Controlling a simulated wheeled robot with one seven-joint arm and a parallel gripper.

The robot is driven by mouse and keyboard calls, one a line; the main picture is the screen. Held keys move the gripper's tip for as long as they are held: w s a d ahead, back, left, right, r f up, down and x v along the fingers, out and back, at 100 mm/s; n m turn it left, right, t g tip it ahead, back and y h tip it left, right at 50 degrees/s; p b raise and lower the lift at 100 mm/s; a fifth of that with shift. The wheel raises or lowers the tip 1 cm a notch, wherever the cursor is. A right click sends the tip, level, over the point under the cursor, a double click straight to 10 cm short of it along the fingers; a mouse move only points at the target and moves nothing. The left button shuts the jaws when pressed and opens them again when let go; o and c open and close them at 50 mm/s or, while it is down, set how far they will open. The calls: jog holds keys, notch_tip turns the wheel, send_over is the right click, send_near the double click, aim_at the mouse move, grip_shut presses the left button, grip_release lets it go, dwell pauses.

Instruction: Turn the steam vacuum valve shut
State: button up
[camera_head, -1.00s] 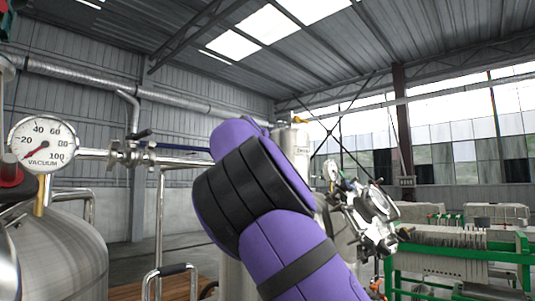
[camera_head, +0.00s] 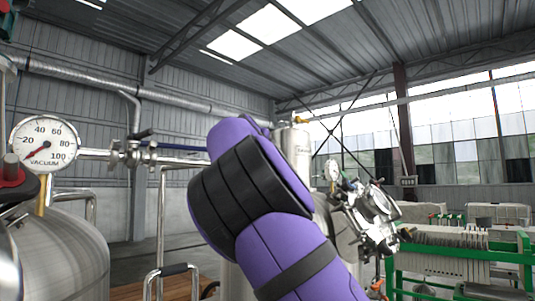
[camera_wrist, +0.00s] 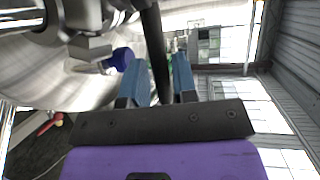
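In the wrist view, my gripper (camera_wrist: 160,82) has its two blue fingers parted, one on each side of a dark bar (camera_wrist: 155,50). Gaps seem to show beside the bar, so the fingers do not look closed on it. I cannot tell for sure whether this bar is the steam vacuum valve's handle. In the head view, a steel valve (camera_head: 133,153) with a dark handle sits on the pipe right of a round vacuum gauge (camera_head: 45,143). My purple arm fills the middle of the head view, and my gripper does not show there.
A steel tank (camera_head: 60,255) stands below the gauge, and a red-and-black part (camera_head: 18,185) is at the left edge. In the wrist view, a blue knob (camera_wrist: 122,60) is close left of the fingers. A green-framed machine (camera_head: 460,262) stands at the right.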

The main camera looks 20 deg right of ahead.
jog(key=v, duration=1)
dwell(0.5)
